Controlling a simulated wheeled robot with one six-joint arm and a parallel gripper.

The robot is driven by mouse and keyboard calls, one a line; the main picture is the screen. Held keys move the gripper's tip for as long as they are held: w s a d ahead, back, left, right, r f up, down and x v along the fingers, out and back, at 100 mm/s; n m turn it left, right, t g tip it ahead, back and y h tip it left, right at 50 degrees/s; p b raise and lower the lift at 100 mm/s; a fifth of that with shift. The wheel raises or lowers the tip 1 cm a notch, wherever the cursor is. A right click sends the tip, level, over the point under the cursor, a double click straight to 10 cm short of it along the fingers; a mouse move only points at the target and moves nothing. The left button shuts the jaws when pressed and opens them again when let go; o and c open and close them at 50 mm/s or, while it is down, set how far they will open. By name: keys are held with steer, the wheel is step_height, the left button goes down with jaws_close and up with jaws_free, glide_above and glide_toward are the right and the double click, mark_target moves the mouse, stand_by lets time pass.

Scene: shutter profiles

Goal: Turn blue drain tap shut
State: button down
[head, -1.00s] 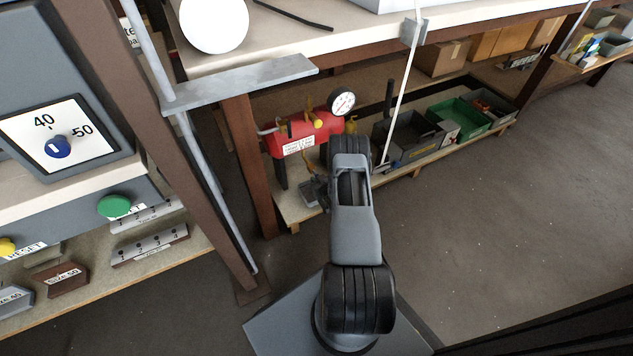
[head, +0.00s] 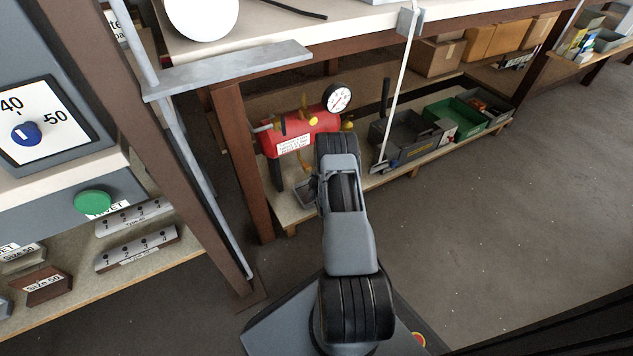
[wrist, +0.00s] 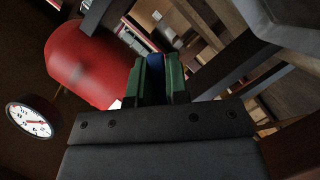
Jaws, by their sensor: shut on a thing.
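The blue drain tap (wrist: 156,66) shows as a small blue patch between the green-padded fingers of my gripper (wrist: 160,78) in the wrist view. My gripper is shut on it. The tap's handle is mostly hidden by the fingers, so its angle cannot be told. The red tank (head: 300,132) lies on the low shelf in the head view, behind my arm. It also shows in the wrist view (wrist: 88,62), close to the left of the fingers. In the head view my arm hides the tap and the fingertips.
A round gauge (head: 338,97) stands at the tank's right end, with yellow fittings (head: 313,121) nearby. A grey bin (head: 405,140) and a green bin (head: 455,116) stand further right on the shelf. A brown table leg (head: 243,165) is left of the tank. The floor at right is clear.

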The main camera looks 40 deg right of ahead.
steer(key=n+b, duration=0.1)
steer(key=n+h+b, duration=0.1)
steer(key=n, duration=0.1)
steer(key=shift+d+r+t+h, duration=0.2)
steer(key=shift+r+t+h, duration=0.1)
steer(key=shift+r+t, duration=0.1)
steer(key=shift+r+n+t+h+b, duration=0.15)
steer(key=shift+r+n+t+b, duration=0.1)
steer(key=shift+n, duration=0.5)
steer(key=shift+r+n+t+h+b, duration=0.15)
steer(key=shift+r+n+t+b, duration=0.1)
steer(key=shift+n, duration=0.5)
steer(key=c, duration=1.1)
jaws_free()
steer(key=shift+d, duration=0.1)
steer(key=shift+s, duration=0.1)
steer(key=p+v, duration=0.5)
steer(key=v, duration=0.8)
steer(key=shift+s+a, duration=0.25)
